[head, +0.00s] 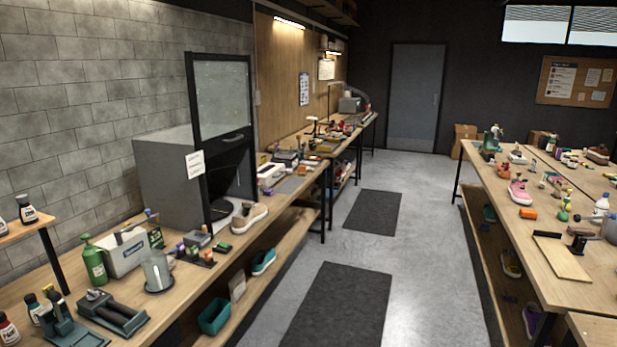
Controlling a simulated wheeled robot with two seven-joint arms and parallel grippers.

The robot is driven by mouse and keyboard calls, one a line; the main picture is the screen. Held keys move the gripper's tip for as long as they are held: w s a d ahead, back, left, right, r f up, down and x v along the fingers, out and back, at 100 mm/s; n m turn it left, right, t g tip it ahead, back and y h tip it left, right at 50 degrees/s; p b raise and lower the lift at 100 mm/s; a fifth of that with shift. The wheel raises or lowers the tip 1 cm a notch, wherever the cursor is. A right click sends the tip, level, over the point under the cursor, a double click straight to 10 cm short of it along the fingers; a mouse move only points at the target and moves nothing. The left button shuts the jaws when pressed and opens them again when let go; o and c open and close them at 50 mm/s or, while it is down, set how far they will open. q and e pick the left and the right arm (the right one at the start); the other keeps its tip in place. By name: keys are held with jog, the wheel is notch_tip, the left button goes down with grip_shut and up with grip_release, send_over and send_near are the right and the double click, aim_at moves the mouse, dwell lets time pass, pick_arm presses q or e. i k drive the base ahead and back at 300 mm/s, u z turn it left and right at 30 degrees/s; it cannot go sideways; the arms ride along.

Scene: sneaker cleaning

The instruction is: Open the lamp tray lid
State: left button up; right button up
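I cannot pick out a lamp tray or its lid with certainty at this distance. Small devices and trays stand on the far part of the left bench, including a white device (270,173) and a dark tray (290,185), too small to read in detail. Neither of my grippers shows in the head view.
A grey cabinet (165,180) with a raised glass panel (222,97) stands on the left bench (195,288), near a beige shoe (249,218) and a green bottle (94,261). The aisle floor (415,235) with dark mats (338,305) is clear. A right bench (508,227) holds several items.

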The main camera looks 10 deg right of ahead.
aim_at(269, 171)
jog(key=z, duration=0.6)
jog(key=i, duration=1.45)
jog(key=z, duration=0.65)
jog(key=i, duration=1.95)
jog(key=u, duration=0.5)
jog(key=i, duration=1.55)
jog(key=u, duration=1.15)
